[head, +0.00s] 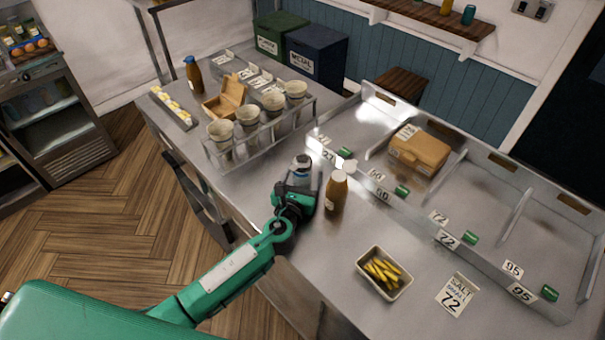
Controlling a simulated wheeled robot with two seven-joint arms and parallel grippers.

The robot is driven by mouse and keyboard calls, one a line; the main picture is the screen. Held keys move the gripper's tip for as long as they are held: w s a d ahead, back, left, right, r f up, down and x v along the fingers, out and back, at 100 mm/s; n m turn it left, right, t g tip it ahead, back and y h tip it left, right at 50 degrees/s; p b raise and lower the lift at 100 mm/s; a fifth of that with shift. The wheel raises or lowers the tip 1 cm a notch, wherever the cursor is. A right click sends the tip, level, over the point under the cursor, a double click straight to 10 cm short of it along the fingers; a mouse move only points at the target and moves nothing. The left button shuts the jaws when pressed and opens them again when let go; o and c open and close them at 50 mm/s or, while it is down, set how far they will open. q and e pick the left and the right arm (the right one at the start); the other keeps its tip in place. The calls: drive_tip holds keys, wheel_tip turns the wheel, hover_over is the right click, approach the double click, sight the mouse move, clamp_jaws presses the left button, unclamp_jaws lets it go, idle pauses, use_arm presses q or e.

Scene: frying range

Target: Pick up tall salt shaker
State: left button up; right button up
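My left gripper (301,184) is over the steel counter, coming in from the lower left. A small shaker-like container (302,164) with a pale top stands right at its far side, partly hidden by the gripper. It may be the tall salt shaker, but its label is not readable. I cannot tell whether the fingers are closed on it or only around it. A brown bottle (336,193) with a white cap stands just right of the gripper. A card reading "SALT" and "72" (457,294) lies at the right front. My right gripper is not in view.
A wire rack with several cups (247,115) stands behind left. A tray of fries (384,272) sits at the front right. Divided steel bins (480,190) with number tags run along the right, holding a brown box (419,150). The counter between bottle and fries is clear.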

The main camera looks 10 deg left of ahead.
use_arm(q)
drive_tip(key=shift+c, duration=0.2)
drive_tip(key=c, duration=1.3)
drive_tip(key=shift+r, duration=0.15)
drive_tip(key=shift+c, duration=0.2)
wheel_tip(320, 180, up, 20)
drive_tip(key=shift+p, duration=0.4)
